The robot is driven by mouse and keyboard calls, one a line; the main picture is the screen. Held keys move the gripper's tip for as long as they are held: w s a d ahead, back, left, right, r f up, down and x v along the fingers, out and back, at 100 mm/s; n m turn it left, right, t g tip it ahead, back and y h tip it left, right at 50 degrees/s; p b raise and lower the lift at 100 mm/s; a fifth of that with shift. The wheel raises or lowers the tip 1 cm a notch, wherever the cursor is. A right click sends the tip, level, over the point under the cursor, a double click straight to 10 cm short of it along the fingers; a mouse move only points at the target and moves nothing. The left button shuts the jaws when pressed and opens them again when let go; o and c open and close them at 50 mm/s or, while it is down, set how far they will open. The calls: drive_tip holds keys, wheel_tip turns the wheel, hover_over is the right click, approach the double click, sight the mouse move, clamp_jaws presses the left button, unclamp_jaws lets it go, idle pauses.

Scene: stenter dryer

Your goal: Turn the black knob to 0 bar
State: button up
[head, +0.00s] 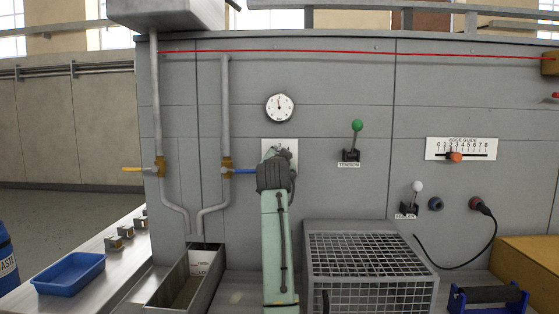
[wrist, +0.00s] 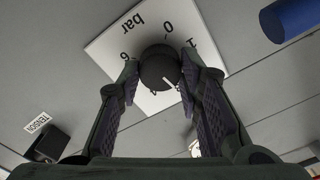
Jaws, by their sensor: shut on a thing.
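The black knob (wrist: 159,68) sits on a white plate (wrist: 108,48) that appears upside down in the wrist view. The plate reads "bar", with 0, 1 and 6 legible around the knob. The knob's white pointer line faces lower right, away from the 0; the numbers there are partly hidden. My gripper (wrist: 162,72) is shut on the knob, one finger on each side. In the head view my gripper (head: 276,172) stands in front of the white plate (head: 268,145) and hides most of the knob. A round gauge (head: 279,107) above has its needle near the top.
A green-topped TENSION lever (head: 357,126) is to the right. A blue-handled valve pipe (head: 226,166) is close on the left. A wire cage (head: 368,265) stands low on the right and a metal trough (head: 187,278) low on the left.

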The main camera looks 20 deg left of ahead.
drive_tip(key=shift+a+f+n, duration=0.1)
drive_tip(key=shift+n, duration=12.2)
drive_tip(key=o, duration=1.2)
drive_tip(key=shift+c, duration=0.2)
drive_tip(key=v, duration=1.2)
